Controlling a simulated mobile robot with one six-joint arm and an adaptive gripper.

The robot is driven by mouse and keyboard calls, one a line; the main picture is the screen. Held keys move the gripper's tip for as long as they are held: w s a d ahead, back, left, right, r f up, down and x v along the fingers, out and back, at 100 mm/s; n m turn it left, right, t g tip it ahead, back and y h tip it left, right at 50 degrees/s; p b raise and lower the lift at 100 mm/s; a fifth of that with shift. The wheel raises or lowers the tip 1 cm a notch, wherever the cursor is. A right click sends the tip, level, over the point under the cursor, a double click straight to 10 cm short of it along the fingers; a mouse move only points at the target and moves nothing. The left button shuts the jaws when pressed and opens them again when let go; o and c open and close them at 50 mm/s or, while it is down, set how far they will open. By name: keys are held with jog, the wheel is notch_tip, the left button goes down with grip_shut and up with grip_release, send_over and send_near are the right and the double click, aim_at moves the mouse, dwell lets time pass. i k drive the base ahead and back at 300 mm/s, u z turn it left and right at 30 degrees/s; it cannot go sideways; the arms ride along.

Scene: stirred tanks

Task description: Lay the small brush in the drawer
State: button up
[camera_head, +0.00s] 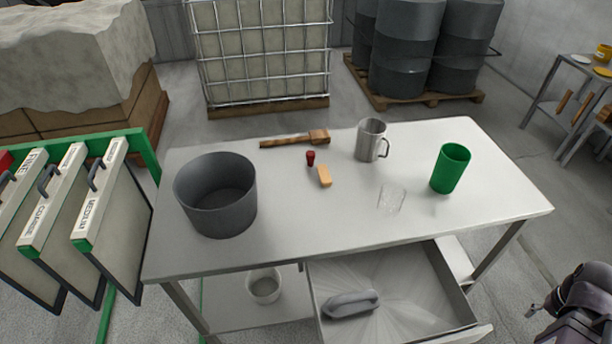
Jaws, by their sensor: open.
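The drawer (446,270) under the white table is pulled open. A grey rounded object with a handle-like top (350,303) lies inside it at the left; the rest of its floor is bare. No bristles are clear enough to name the small brush for sure. A brown wooden tool with a long handle and a block-shaped end (295,139) lies at the table's back edge. My gripper (532,311) is at the lower right, partly in view, open and empty, away from the table.
On the white table (300,235) stand a grey tub (216,195), a metal mug (371,140), a green cup (450,168), a clear glass (391,199) and a small red piece (310,158). A pale bucket (264,286) sits on the lower shelf. Framed screens (110,220) hang at left.

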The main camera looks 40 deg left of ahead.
aim_at(392, 300)
jog(key=u, duration=1.15)
jog(key=i, duration=0.45)
jog(key=z, duration=0.1)
jog(key=k, duration=0.6)
jog(key=z, duration=0.15)
jog(key=i, duration=0.55)
jog(key=u, duration=0.05)
